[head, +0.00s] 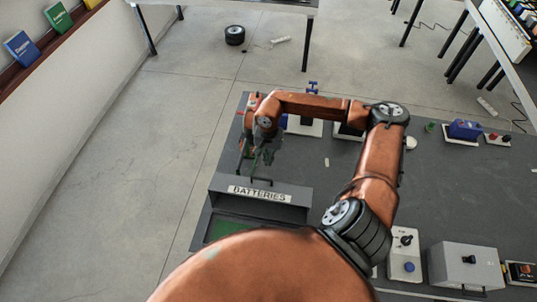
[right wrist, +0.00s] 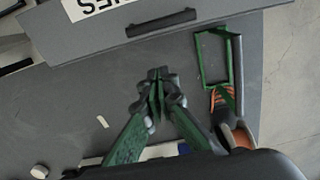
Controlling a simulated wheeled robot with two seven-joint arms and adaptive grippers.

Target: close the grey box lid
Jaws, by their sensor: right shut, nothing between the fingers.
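The grey box labelled BATTERIES stands on the dark table's left part. Its grey lid (head: 290,208) appears raised, with a white label facing my head camera and a green inside (head: 232,229) showing on the near side. In the right wrist view the lid (right wrist: 90,42) shows at the top, with a dark handle (right wrist: 161,22) and part of the upside-down label. My right gripper (head: 265,158) is beyond the lid in the head view. It is shut and empty, and its fingertips (right wrist: 158,76) are apart from the handle. My left gripper is not in view.
A green-framed tool (right wrist: 218,62) with an orange and black grip lies beside the gripper. My right arm hides part of the table.

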